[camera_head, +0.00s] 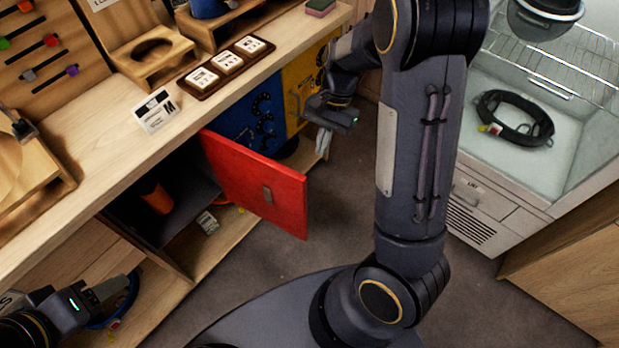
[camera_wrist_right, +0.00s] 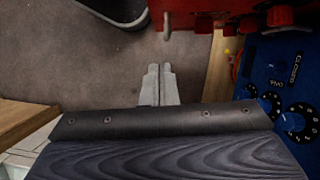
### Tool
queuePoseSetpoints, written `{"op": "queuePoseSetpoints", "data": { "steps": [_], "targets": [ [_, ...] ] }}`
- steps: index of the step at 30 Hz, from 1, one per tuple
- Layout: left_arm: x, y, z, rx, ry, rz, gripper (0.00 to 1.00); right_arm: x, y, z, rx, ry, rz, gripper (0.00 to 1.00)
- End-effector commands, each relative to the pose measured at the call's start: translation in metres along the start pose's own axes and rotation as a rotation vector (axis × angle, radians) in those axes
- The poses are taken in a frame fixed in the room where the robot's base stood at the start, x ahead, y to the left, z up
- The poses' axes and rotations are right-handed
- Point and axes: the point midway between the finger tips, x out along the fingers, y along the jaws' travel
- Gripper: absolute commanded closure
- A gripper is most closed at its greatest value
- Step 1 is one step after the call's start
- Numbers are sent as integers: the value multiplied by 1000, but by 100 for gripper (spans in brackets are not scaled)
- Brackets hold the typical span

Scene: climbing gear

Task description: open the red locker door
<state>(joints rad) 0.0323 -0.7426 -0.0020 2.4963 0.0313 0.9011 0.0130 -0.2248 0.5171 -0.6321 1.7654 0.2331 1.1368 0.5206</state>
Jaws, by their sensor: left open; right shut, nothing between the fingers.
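The red locker door (camera_head: 256,183) stands swung out from the bench front, so the dark locker compartment behind it shows. An orange thing (camera_head: 157,198) lies inside the locker. My right gripper (camera_head: 323,141) is shut and empty, to the right of the door and apart from it, near the yellow door. In the right wrist view its fingers (camera_wrist_right: 158,85) are together, and a red edge (camera_wrist_right: 215,18) shows at the top. My left gripper (camera_head: 118,287) is open and empty at the lower left.
A blue door with dials (camera_head: 248,120) and a yellow door (camera_head: 308,85) are right of the locker. The bench top (camera_head: 90,150) holds a white card (camera_head: 155,110) and a tile tray (camera_head: 228,66). Floor before the door is clear.

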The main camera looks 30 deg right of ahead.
Motion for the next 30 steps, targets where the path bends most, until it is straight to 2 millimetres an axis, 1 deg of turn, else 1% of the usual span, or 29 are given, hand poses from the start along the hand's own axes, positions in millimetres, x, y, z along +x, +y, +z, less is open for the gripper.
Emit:
{"op": "queuePoseSetpoints", "data": {
  "steps": [1,4,8,15,19,20,21,24,27,30],
  "targets": [
    [-2,1,-1,0,0,0,47,0,-2,-2,19,1,9,100],
    [-2,1,-1,0,0,0,47,6,-2,-5,36,1,13,100],
    [0,0,0,0,0,0,47,24,-2,-5,35,0,14,100],
    [4,-2,2,0,0,0,47,76,0,-5,35,-2,16,100],
    [6,-3,3,0,0,0,47,102,0,-5,34,-1,15,100],
    [5,-2,3,0,0,0,47,105,-1,-2,33,0,13,100],
    [2,-1,1,0,0,0,47,104,-2,7,30,-1,12,100],
    [1,0,0,0,0,0,47,109,-2,20,31,0,10,100],
    [0,0,0,0,0,0,47,113,-2,28,31,1,10,100],
    [0,0,0,0,0,0,47,115,-2,32,32,1,9,100]
  ]
}}
